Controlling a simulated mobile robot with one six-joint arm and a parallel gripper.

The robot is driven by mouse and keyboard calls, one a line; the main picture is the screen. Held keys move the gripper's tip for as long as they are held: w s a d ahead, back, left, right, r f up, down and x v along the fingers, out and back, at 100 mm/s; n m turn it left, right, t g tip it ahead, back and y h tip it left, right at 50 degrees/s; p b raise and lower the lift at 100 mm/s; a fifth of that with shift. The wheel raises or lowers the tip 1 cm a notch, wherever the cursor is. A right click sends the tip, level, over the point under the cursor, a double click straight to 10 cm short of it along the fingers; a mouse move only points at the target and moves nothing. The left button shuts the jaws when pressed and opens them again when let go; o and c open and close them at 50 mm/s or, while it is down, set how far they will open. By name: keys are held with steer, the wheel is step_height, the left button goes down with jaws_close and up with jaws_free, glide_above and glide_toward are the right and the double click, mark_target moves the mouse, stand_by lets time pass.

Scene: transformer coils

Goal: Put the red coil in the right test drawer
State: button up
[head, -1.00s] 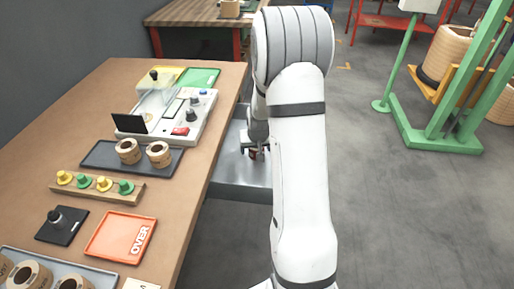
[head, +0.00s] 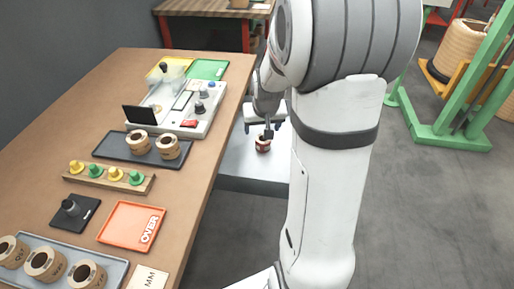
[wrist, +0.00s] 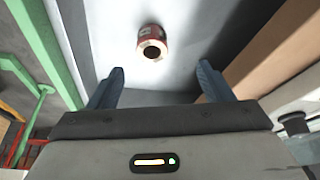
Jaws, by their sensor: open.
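The red coil (head: 263,143) stands upright on the grey floor of the open drawer (head: 240,165) at the right side of the bench. In the wrist view the red coil (wrist: 152,43) shows its dark hole and lies beyond the fingertips, roughly midway between them. My gripper (wrist: 160,80) is open and empty, with its two blue fingers apart and not touching the coil. In the head view my gripper (head: 268,128) is just behind and above the coil, partly hidden by my arm.
On the bench stand a dark tray (head: 112,153) with two tan coils, a test device (head: 205,118), a wooden rack (head: 85,182) of yellow and green pegs, an orange OVER tray (head: 117,232) and a grey tray (head: 118,270) with several coils. A green frame (head: 440,137) stands at right.

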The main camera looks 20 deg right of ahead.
steer(key=s+a+r+n, duration=0.1)
steer(key=s+a+r, duration=0.1)
steer(key=s+a, duration=0.2)
steer(key=s+a+r+n+g, duration=0.1)
steer(key=s+a, duration=0.3)
steer(key=s, duration=0.5)
steer(key=s+a+r+n+g+y, duration=0.1)
steer(key=s+a+r, duration=0.3)
steer(key=s, duration=0.3)
steer(key=shift+a, duration=0.5)
